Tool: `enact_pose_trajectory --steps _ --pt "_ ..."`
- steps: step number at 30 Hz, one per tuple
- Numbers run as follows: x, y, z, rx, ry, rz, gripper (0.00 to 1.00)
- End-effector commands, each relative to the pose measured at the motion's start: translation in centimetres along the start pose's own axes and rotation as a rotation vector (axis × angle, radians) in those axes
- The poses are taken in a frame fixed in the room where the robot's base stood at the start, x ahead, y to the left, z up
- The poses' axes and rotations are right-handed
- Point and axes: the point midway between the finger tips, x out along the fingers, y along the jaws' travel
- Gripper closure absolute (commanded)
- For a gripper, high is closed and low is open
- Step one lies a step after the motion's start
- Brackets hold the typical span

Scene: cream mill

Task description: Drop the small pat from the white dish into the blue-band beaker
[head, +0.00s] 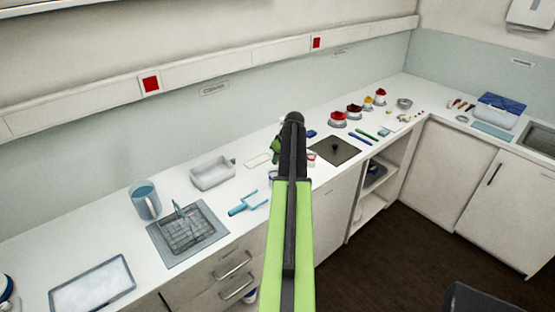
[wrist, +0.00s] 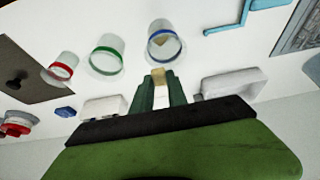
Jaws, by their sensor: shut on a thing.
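In the wrist view, my gripper (wrist: 158,80) is shut on a small tan pat (wrist: 157,73), which shows at the fingertips. The blue-band beaker (wrist: 178,50) stands just beyond the tips; it is clear, with a blue ring, and a tan patch shows within its outline. I cannot tell whether that patch lies inside. The pat appears beside the beaker's rim in the picture, and I cannot tell the height between them. A small white dish (wrist: 103,107) lies left of the fingers. In the head view, my arm hides most of this area.
A green-band beaker (wrist: 107,60) and a red-band beaker (wrist: 62,68) stand close by in a row. A dark plate (head: 334,152) is right.

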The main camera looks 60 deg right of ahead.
Motion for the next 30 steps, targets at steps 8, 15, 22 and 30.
enact_pose_trajectory --steps 8,15,22,30 --pt "3.4 0.0 1.4 0.0 0.0 0.0 1.0" --pt "3.2 0.1 1.4 0.001 0.0 0.0 1.0" --pt "3.2 0.1 1.4 0.001 0.0 0.0 0.56" --pt "3.1 0.1 1.4 0.001 0.0 0.001 0.56"
